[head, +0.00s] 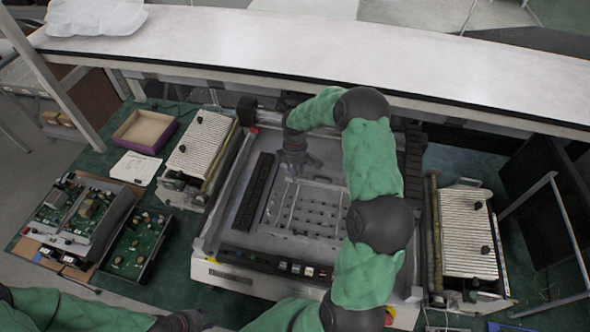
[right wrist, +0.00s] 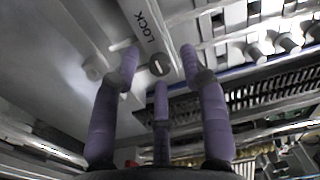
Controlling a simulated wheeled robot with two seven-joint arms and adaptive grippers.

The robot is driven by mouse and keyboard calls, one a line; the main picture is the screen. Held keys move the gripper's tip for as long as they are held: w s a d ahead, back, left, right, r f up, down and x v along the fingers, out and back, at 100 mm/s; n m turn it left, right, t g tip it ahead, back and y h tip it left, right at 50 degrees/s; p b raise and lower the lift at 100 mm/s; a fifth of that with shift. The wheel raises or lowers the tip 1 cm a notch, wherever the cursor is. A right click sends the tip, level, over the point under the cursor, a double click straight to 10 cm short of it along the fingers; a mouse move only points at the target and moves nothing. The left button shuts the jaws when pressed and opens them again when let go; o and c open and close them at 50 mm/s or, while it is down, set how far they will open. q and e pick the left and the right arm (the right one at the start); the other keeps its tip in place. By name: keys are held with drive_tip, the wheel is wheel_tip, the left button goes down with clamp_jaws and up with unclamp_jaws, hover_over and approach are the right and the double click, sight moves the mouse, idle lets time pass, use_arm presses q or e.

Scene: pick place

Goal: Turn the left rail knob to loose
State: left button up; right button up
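A pale bar marked LOCK (right wrist: 147,28), with a slotted round screw head (right wrist: 158,66) at its end, shows in the right wrist view. I cannot tell which part is the rail knob. My right gripper (right wrist: 160,72) has its three purple fingers spread around the bar's end, with nothing visibly clamped. In the head view my right gripper (head: 297,162) is low over the back part of the grey machine (head: 213,225); the knob is too small or hidden there. My left gripper (head: 187,322) is at the bottom edge, partly cut off, its opening unclear.
Ribbed units (head: 203,143) and (head: 466,235) flank the machine. Circuit boards (head: 135,245) and an open box (head: 143,130) lie to the left. A long white shelf (head: 330,50) runs behind. Metal bars and rows of pins lie close around the right fingers.

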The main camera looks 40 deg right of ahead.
wheel_tip(320, 180, up, 12)
drive_tip(key=shift+w, duration=0.15)
idle(0.5)
drive_tip(key=shift+d, duration=0.1)
idle(0.4)
